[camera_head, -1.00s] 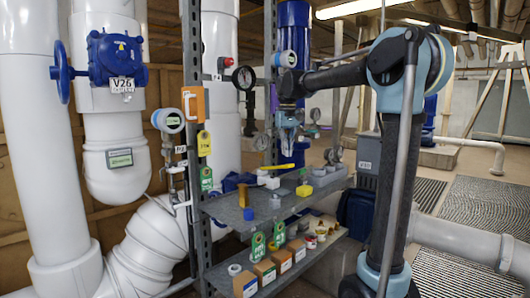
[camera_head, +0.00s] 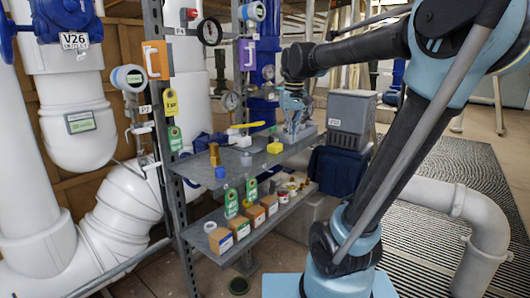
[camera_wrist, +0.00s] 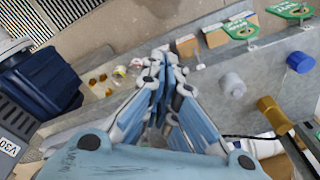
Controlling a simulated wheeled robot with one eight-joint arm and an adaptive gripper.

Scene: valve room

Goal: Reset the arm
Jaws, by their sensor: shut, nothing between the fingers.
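My arm (camera_head: 385,150) rises at the right of the head view, and its upper link runs left across the top to the wrist. My gripper (camera_head: 292,134) hangs pointing down by the right part of the upper grey shelf (camera_head: 198,176). In the wrist view my gripper (camera_wrist: 164,58) has its fingers drawn together, shut and empty, with shelf surfaces and small parts below. I cannot tell whether the fingertips touch anything on the shelf.
Several cardboard boxes (camera_head: 220,241) line the lower shelf. White pipes (camera_head: 70,120) fill the left.

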